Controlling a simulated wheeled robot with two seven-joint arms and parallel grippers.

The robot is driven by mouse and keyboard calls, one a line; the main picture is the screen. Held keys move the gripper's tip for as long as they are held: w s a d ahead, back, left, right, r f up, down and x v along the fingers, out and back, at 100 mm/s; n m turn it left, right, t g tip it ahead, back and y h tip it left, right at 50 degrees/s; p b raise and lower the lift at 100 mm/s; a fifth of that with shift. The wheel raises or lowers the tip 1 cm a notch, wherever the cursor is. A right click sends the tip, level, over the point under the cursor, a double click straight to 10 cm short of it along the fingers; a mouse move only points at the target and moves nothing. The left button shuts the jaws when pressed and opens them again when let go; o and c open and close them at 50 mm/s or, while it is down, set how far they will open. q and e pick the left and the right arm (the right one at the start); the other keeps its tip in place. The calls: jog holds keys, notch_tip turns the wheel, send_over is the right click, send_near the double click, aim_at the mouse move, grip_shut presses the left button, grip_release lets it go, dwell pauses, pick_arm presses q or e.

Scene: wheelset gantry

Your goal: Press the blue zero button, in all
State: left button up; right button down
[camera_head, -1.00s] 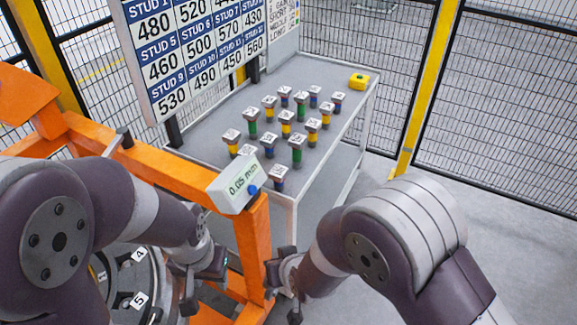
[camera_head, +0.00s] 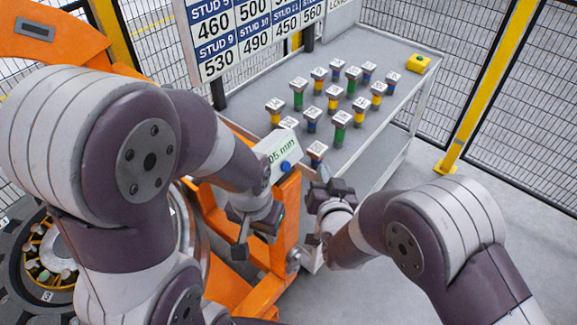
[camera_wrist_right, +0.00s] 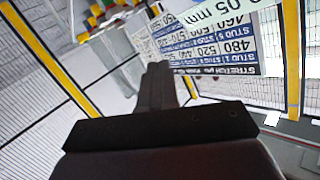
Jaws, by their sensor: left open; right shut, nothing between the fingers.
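The blue zero button (camera_head: 285,166) is a small round knob on the front of a white display box (camera_head: 272,146). My left gripper (camera_head: 258,232) is open and empty, below the box.
A wheel (camera_head: 45,265) is at lower left. Mesh fencing (camera_head: 520,110) closes the right side.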

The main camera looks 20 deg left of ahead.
aim_at(286, 166)
jog(key=w+a+f+b, duration=0.2)
jog(key=a+f+b, duration=0.2)
jog(key=a, duration=0.3)
jog(key=shift+w, duration=0.2)
jog(key=shift+r, duration=0.1)
dwell(1.8)
jog(key=shift+w+a+f+b, duration=0.1)
jog(key=shift+a+f+b, duration=0.15)
jog(key=shift+a+b, duration=0.05)
